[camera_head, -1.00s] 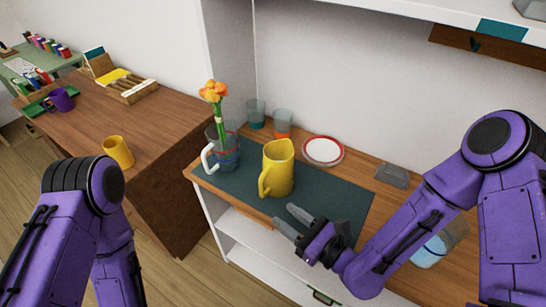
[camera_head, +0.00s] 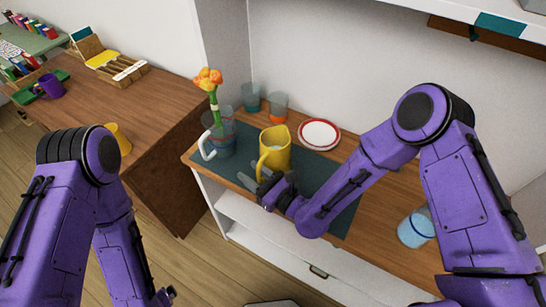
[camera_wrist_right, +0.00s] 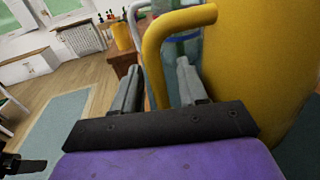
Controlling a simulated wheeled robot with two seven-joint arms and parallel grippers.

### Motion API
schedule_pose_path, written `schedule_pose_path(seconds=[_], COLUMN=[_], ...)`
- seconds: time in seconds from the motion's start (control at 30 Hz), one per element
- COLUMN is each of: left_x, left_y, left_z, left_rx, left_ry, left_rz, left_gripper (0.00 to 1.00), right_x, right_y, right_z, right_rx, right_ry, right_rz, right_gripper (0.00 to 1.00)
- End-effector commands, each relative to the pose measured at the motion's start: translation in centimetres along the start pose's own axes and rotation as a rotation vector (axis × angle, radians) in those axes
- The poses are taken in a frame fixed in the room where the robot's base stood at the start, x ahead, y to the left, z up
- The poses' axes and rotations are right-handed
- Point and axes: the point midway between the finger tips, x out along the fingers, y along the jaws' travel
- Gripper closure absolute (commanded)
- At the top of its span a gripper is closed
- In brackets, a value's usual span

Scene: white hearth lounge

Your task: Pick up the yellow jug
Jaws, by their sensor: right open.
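The yellow jug (camera_head: 277,148) stands upright on a dark mat (camera_head: 345,190) on the wooden shelf top. Its handle faces left and toward me. My right gripper (camera_head: 250,174) is open at the handle, low beside the jug. In the right wrist view the jug's body (camera_wrist_right: 270,50) fills the right side, and its handle (camera_wrist_right: 154,50) runs down between the two open fingers (camera_wrist_right: 158,72). I cannot tell whether a finger touches the handle. Of my left arm only links show at the left; its gripper fingers are out of view.
A glass pitcher (camera_head: 222,144) with orange flowers (camera_head: 208,80) stands close left of the jug. Two glasses (camera_head: 251,97) and a red-rimmed plate (camera_head: 318,134) are behind. A yellow mug (camera_head: 119,138) is on the brown cabinet.

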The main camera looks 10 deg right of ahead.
Motion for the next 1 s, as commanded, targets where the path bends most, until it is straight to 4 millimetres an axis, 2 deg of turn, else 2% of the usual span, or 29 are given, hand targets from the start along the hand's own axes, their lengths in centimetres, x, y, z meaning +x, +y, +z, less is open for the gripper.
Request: schedule_pose_path(seconds=[0.07,0.17,0.2,1.0], left_x=[0.05,0.05,0.05,0.04], left_y=[0.00,0.01,0.01,0.01], left_z=[0.03,0.03,0.03,0.02], left_rx=[0.000,0.000,0.000,0.000], left_ry=[0.000,0.000,0.000,0.000], left_rz=[0.000,0.000,0.000,0.000], left_gripper=[0.02,0.02,0.02,0.02], right_x=[-0.04,-0.06,-0.07,-0.08], right_y=[-0.03,-0.04,-0.05,-0.07], right_z=[-0.04,-0.03,-0.03,0.02], right_rx=[0.000,-0.001,-0.001,-0.001], right_ry=[0.000,0.000,0.000,-0.001], right_rz=[-0.001,-0.001,-0.001,-0.001], right_gripper=[0.58,0.87,1.00,1.00])
